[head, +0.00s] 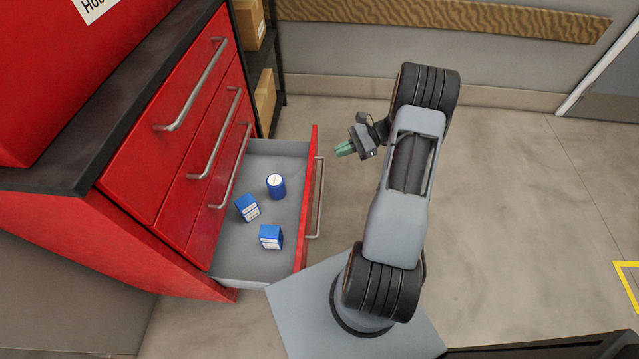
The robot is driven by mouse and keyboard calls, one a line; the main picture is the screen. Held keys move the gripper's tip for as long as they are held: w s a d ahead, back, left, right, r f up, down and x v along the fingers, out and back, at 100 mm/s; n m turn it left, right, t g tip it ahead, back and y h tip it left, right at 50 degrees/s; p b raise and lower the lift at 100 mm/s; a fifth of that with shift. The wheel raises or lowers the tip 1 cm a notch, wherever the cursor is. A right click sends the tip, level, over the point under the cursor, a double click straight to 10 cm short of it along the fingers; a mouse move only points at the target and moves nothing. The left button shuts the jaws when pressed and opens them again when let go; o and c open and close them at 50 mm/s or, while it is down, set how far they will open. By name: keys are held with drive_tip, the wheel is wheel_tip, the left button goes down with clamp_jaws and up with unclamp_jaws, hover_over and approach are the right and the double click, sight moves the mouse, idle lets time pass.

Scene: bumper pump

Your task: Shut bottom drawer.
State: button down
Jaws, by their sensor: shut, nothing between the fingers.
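A red cabinet holds several drawers with metal bar handles. The bottom drawer (285,254) is pulled out, with a grey inside, a red front and a handle (318,198) on its outer face. Two blue boxes and a blue can lie inside it. My gripper (341,149) is shut and empty, with green fingertips pointing left. In the picture it is just right of the far end of the drawer front, with a small gap seen between them. I cannot tell its height against the drawer.
The upper drawers (165,148) are shut. The can (276,187) and the boxes (247,208) and (270,237) sit low in the drawer. A dark shelf with cardboard boxes (264,100) stands behind the cabinet. The floor (520,210) to the right is clear.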

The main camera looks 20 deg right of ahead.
drive_tip(key=s+d+f+m+t+y+b, duration=0.15)
drive_tip(key=d+f+m+t+b, duration=0.4)
drive_tip(key=f, duration=0.95)
drive_tip(key=w+r+x, duration=0.1)
drive_tip(key=x, duration=1.1)
drive_tip(key=shift+w+t+b, duration=0.35)
drive_tip(key=shift+t+b, duration=0.05)
drive_tip(key=shift+t, duration=0.05)
drive_tip(key=shift+w+m, duration=0.1)
drive_tip(key=shift+m, duration=0.25)
